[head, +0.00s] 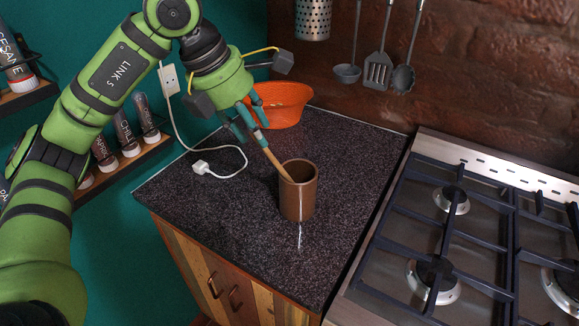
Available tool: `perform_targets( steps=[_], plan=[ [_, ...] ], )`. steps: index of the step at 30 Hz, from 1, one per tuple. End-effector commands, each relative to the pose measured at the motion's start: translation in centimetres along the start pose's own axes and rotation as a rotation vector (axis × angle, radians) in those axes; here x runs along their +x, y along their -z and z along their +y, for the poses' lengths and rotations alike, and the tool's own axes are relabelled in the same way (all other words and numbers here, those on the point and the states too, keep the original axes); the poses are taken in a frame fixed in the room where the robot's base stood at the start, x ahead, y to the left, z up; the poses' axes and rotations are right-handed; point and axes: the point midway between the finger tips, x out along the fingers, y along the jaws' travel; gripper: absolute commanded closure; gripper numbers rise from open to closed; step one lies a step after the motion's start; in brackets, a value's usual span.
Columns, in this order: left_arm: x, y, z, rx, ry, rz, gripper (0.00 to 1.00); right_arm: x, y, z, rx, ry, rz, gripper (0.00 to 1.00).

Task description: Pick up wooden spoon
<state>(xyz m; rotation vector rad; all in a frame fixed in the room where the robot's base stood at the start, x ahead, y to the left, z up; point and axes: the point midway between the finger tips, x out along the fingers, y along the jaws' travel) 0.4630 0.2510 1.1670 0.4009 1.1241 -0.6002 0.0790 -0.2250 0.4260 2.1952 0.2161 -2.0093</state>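A wooden spoon (272,157) leans up and to the left out of a brown cylindrical pot (299,198) on the dark speckled counter. Its lower end is hidden inside the pot. My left gripper (248,121) is at the upper end of the spoon, above and left of the pot. Its teal fingers look spread, with the spoon's upper end between them; contact is not clear. My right gripper is not in view.
An orange colander (283,104) stands behind the gripper. A white cable with a plug (202,168) lies on the counter at left. A gas stove (470,230) is at right. Utensils (377,70) hang on the brick wall, and spice jars (125,135) stand on a shelf at left.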

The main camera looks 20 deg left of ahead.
Motion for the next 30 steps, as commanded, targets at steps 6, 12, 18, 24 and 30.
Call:
perform_targets(
  steps=[6, 12, 18, 24, 30],
  plan=[
    [1.8, 0.2, 0.0, 0.000, 0.001, 0.008, 0.61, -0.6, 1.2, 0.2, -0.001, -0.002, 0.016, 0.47],
    [4.4, 0.5, 0.1, 0.000, 0.003, 0.009, 0.61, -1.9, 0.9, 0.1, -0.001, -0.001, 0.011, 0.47],
    [6.8, 0.5, 0.0, 0.002, 0.003, 0.005, 0.61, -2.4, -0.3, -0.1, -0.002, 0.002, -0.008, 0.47],
    [7.1, 0.5, 0.1, 0.003, 0.002, 0.002, 0.61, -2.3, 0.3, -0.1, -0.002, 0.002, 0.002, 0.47],
    [7.1, 0.5, 0.0, 0.003, 0.002, 0.002, 1.00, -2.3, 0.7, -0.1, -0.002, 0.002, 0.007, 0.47]
  ],
)
